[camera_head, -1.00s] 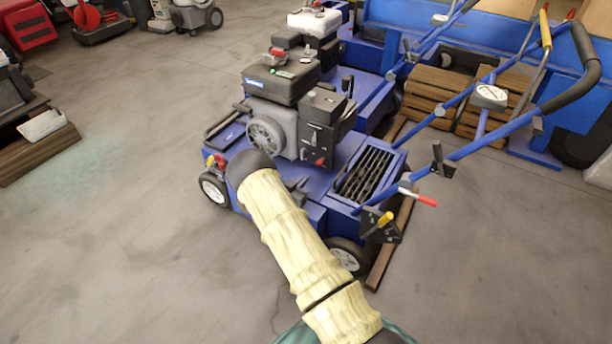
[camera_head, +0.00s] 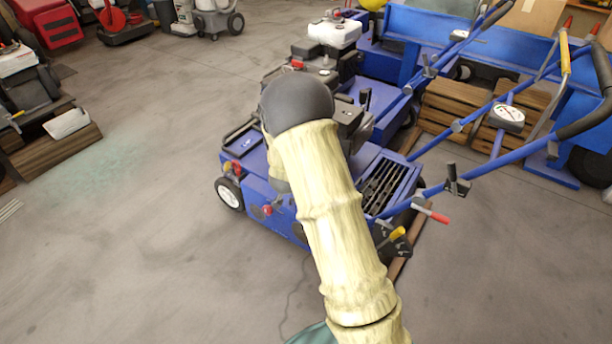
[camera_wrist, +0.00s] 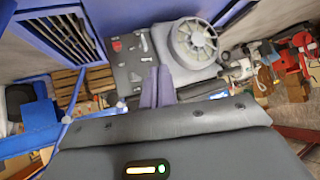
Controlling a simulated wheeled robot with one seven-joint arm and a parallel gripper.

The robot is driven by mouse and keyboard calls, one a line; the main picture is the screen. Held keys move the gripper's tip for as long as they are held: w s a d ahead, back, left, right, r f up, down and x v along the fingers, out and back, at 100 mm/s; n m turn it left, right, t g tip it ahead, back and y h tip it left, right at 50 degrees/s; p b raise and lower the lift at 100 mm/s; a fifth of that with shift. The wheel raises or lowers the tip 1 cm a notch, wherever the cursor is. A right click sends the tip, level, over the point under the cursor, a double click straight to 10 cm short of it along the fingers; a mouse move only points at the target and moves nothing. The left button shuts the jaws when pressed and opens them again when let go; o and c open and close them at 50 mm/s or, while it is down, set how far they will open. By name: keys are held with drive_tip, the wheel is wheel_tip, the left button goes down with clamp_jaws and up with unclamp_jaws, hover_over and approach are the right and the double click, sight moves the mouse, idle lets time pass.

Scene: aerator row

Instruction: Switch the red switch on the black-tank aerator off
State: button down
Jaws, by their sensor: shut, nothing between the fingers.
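The black-tank aerator (camera_head: 255,190) stands mid-frame in the head view, its blue deck showing. My arm covers most of its engine, and the red switch is hidden there. In the wrist view its dark engine panel (camera_wrist: 132,72) lies beside the round grey starter cover (camera_wrist: 195,40). A small red part, apparently the red switch (camera_wrist: 117,46), is on this panel, left of my fingertips. My gripper (camera_wrist: 158,72) is shut and empty, its fingers pointing at the panel's right part. I cannot tell whether the tips touch it. The switch's position is too small to read.
A second blue aerator with a white tank (camera_head: 335,32) stands just behind. Blue handlebars (camera_head: 480,155) with a red-tipped lever (camera_head: 430,212) reach out to the right. Wooden crates (camera_head: 455,105) are at the back right. The floor on the left is largely clear.

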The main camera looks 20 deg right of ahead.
drive_tip(key=s+a+r+n+g+y+p, duration=0.1)
drive_tip(key=s+r, duration=0.3)
drive_tip(key=s, duration=0.6)
drive_tip(key=s+a+r+n+g+y+p, duration=0.1)
drive_tip(key=s+r, duration=0.4)
drive_tip(key=s, duration=0.5)
drive_tip(key=s+a+r+n+g+y+p, duration=0.1)
drive_tip(key=s+a+r+n+g+y, duration=0.1)
drive_tip(key=s, duration=0.8)
wheel_tip(320, 180, up, 2)
drive_tip(key=a+n+g, duration=0.1)
drive_tip(key=n+g, duration=0.1)
drive_tip(key=shift+r+n+g, duration=0.25)
drive_tip(key=shift+n+g, duration=0.05)
